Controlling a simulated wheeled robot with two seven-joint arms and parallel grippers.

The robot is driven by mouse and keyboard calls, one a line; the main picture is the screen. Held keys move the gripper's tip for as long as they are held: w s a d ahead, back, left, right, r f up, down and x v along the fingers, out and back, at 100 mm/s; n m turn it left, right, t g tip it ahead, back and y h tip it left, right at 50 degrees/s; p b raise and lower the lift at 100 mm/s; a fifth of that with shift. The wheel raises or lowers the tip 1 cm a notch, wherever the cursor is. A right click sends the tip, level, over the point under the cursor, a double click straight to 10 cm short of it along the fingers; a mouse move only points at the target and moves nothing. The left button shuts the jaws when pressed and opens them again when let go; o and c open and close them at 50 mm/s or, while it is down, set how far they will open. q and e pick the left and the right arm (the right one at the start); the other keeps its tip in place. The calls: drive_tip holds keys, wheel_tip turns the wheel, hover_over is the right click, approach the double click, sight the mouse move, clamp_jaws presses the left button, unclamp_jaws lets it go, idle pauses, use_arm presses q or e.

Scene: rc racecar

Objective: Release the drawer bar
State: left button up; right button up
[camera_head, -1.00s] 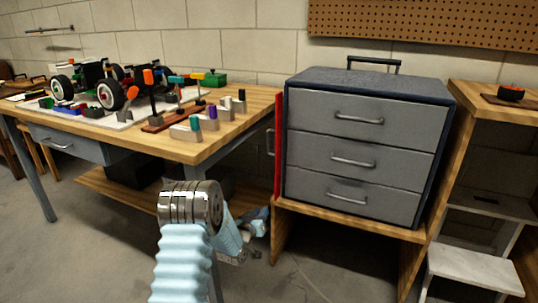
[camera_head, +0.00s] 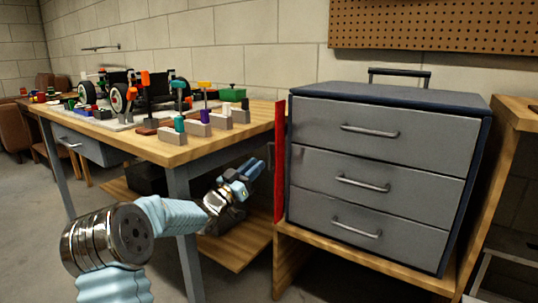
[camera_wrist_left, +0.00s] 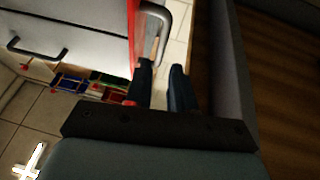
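The drawer bar is a tall red strip (camera_head: 280,160) on the left side of the grey drawer cabinet (camera_head: 378,155), with a small grey handle (camera_head: 270,156) on it. My left gripper (camera_head: 252,168) is raised just left of the bar, near that handle. In the left wrist view the red bar (camera_wrist_left: 132,30) and its curved handle (camera_wrist_left: 166,30) lie just ahead of my left gripper (camera_wrist_left: 163,72). Its two dark fingers are apart, with the handle's near end at the gap between their tips; I cannot tell whether they touch it. The cabinet's three drawers look shut. My right gripper is out of view.
A wooden workbench (camera_head: 165,150) with a car chassis (camera_head: 135,90) and several tools stands at the left. Its leg (camera_head: 185,220) and lower shelf (camera_head: 235,245) are near my left arm. The cabinet stands on a wooden stand (camera_head: 345,262). A wooden shelf unit is at the right.

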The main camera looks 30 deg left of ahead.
sight(268, 150)
use_arm(q)
drive_tip(key=x, duration=0.7)
drive_tip(key=shift+w, duration=0.15)
clamp_jaws()
drive_tip(key=p, duration=0.1)
drive_tip(key=h+p, duration=0.1)
drive_tip(key=p, duration=0.1)
drive_tip(key=shift+w+a+r+m+h, duration=0.2)
drive_tip(key=shift+r+m+h, duration=0.1)
drive_tip(key=shift+m, duration=0.1)
drive_tip(key=shift+f+g+h, duration=0.1)
drive_tip(key=shift+g+h, duration=0.3)
drive_tip(key=shift+f+m, duration=0.25)
drive_tip(key=shift+m, duration=0.05)
